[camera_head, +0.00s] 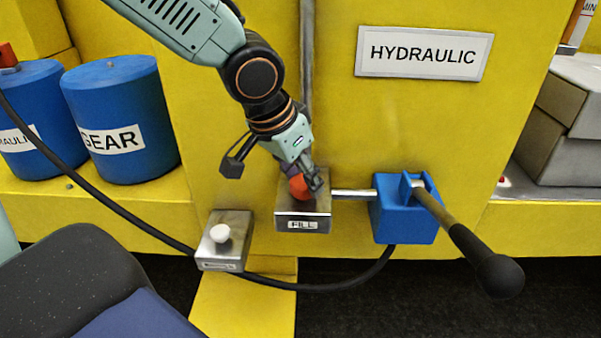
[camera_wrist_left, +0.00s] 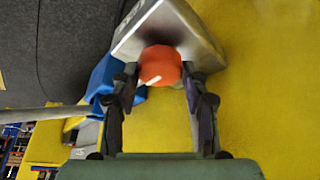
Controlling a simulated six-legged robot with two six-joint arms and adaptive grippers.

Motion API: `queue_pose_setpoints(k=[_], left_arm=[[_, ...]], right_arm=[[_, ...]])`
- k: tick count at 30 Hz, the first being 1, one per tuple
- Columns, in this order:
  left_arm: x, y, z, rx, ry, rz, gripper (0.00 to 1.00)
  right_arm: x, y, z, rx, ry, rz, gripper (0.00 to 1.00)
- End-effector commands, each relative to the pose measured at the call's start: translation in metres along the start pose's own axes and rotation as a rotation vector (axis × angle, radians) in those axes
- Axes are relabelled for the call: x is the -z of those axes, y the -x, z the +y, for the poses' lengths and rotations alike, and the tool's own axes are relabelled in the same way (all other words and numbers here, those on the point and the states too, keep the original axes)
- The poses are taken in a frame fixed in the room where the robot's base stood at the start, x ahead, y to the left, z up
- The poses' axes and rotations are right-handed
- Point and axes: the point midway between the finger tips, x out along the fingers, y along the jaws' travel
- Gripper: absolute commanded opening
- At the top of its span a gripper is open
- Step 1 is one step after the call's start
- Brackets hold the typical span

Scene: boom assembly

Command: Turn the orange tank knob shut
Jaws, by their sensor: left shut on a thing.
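The orange tank knob (camera_head: 299,186) sits on top of a grey metal block marked FILL (camera_head: 303,212), below the HYDRAULIC sign. My left gripper (camera_head: 307,184) comes down from above with its fingers at the knob and is shut on it. The left wrist view shows the knob (camera_wrist_left: 160,65) between the two fingers, with a short white mark on its face. The fingers partly hide the knob in the head view. My right gripper is not in view.
A blue pump (camera_head: 405,215) with a long black-ended lever (camera_head: 470,245) stands right of the block. A grey box with a white knob (camera_head: 222,238) is at lower left. A black hose (camera_head: 330,286) runs below. Blue GEAR can (camera_head: 122,115) stands left.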

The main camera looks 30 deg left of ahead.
Motion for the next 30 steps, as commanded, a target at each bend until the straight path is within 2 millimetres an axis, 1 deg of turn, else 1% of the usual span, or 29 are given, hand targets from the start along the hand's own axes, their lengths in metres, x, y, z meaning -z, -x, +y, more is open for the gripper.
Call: queue_pose_setpoints(k=[16, 17, 25, 30], left_arm=[[-0.0005, -0.0003, -0.0002, -0.009, -0.025, -0.002, 0.14], [-0.0006, -0.0003, -0.0001, -0.009, -0.025, -0.002, 0.46], [-0.0005, -0.0002, -0.0001, -0.009, -0.024, -0.002, 0.69], [-0.0005, -0.0001, -0.0002, -0.009, -0.023, -0.002, 0.69]], right_arm=[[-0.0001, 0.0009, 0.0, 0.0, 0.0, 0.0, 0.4], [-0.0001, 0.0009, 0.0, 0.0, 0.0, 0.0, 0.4], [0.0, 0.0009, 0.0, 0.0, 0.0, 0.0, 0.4], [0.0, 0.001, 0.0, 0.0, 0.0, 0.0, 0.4]])
